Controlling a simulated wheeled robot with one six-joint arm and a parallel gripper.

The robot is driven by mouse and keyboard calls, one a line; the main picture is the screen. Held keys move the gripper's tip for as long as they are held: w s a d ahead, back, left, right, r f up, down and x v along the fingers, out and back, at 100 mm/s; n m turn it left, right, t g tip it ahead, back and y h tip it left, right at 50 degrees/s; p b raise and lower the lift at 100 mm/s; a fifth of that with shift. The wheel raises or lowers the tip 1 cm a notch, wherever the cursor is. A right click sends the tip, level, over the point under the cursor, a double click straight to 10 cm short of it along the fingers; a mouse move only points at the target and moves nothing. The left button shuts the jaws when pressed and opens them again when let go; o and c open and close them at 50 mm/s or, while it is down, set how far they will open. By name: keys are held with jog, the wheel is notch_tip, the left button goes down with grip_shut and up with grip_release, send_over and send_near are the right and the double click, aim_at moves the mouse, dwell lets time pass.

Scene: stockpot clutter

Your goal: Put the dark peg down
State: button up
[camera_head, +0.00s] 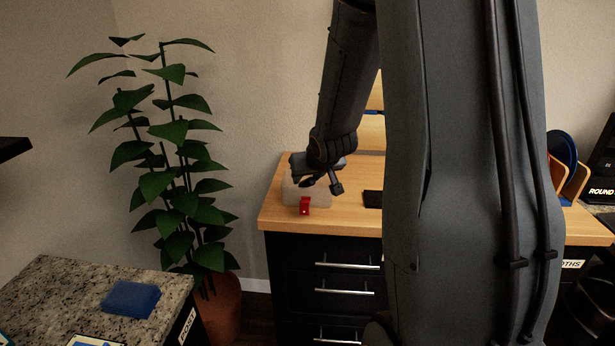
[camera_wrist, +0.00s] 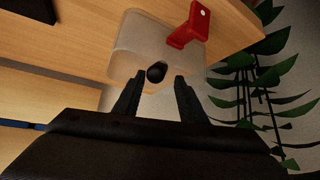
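The dark peg (camera_wrist: 157,72) shows in the wrist view as a short, dark, rounded shape just beyond my fingertips. It lies against a pale translucent box (camera_wrist: 128,48); I cannot tell whether it is in the box or on it. My gripper (camera_wrist: 158,80) has its two fingers apart, with gaps on both sides of the peg, and holds nothing that I can see. In the head view my gripper (camera_head: 322,186) is over the left part of the wooden counter, at the translucent box (camera_head: 291,192). I cannot make out the peg there.
A red block-like piece (camera_head: 304,205) is at the box's front; it also shows in the wrist view (camera_wrist: 188,25). A black flat item (camera_head: 373,198) lies to the right on the wooden counter (camera_head: 285,222). A plant (camera_head: 178,150) stands left. A blue block (camera_head: 131,298) lies on a granite counter.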

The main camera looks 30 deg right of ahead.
jog(key=shift+r+p, duration=0.3)
jog(key=shift+r, duration=0.15)
jog(key=p+v, duration=0.3)
jog(key=v, duration=0.9)
jog(key=s+a+f+n+g+y, duration=0.1)
jog(key=s+a+f+g, duration=0.2)
jog(key=s+a, duration=0.4)
jog(key=s+a+f+n+g, duration=0.1)
jog(key=s+a+f+g, duration=0.2)
jog(key=s+a, duration=0.4)
jog(key=shift+s+a+f+g+y, duration=0.3)
jog(key=shift+a+f+g+y, duration=0.1)
jog(key=shift+a+f, duration=0.35)
notch_tip(320, 180, down, 4)
jog(key=b, duration=0.3)
jog(key=shift+r, duration=0.2)
jog(key=shift+c, duration=0.9)
jog(key=shift+d, duration=0.15)
